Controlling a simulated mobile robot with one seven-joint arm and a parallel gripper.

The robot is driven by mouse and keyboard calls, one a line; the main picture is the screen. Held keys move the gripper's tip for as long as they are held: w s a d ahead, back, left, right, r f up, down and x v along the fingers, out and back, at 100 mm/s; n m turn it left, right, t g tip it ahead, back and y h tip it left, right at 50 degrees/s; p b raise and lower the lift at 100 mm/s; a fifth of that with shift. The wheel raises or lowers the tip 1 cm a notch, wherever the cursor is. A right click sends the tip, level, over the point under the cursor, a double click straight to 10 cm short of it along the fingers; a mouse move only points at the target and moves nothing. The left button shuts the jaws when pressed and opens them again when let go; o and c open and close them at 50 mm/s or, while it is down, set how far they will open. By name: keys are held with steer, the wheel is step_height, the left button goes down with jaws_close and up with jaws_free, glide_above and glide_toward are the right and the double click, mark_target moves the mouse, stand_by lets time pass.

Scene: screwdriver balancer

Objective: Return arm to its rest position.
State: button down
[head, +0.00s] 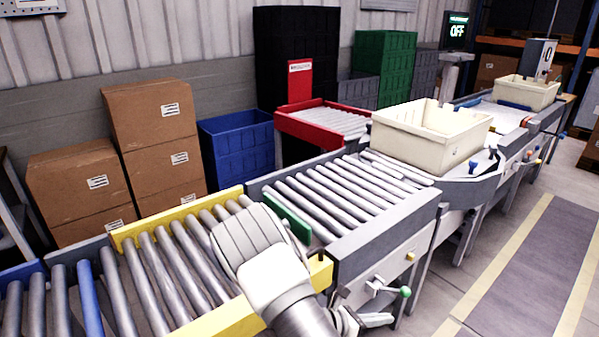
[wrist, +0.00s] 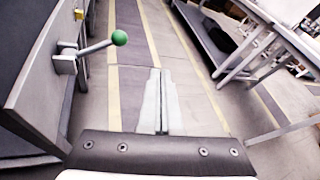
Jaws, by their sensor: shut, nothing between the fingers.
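My arm (head: 262,262) reaches up from the bottom of the head view, in front of the yellow-framed roller section. My gripper (wrist: 160,75) points down over the floor in the wrist view, its two pale fingers together with nothing between them. In the head view its end (head: 378,320) shows only partly, low beside the conveyor's front side. A lever with a green knob (wrist: 119,38) sticks out from the conveyor side, left of the fingers and apart from them in the wrist view. The lever's green knob also shows in the head view (head: 405,292), just above the gripper's end.
The roller conveyor (head: 345,200) runs from lower left to upper right. A cream crate (head: 430,140) stands on it, another (head: 525,92) farther back. Cardboard boxes (head: 155,145) and a blue bin (head: 237,145) stand behind. The striped floor aisle (head: 530,270) at right is clear.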

steer(key=s+a+r+m+y+p, duration=0.2)
steer(key=s+r+m+y, duration=0.2)
steer(key=r, duration=0.9)
steer(key=s+a+r+m+t+y+p, duration=0.1)
steer(key=s+a+r+m+y+p, duration=0.1)
steer(key=s+r+m+y, duration=0.3)
steer(key=s+a+r+m+y+p, duration=0.3)
steer(key=s+r+m, duration=0.8)
steer(key=r, duration=1.1)
steer(key=m+y, duration=0.1)
steer(key=m, duration=0.3)
steer(key=shift+s+r+m+y, duration=0.25)
steer(key=shift+s+m+y, duration=0.05)
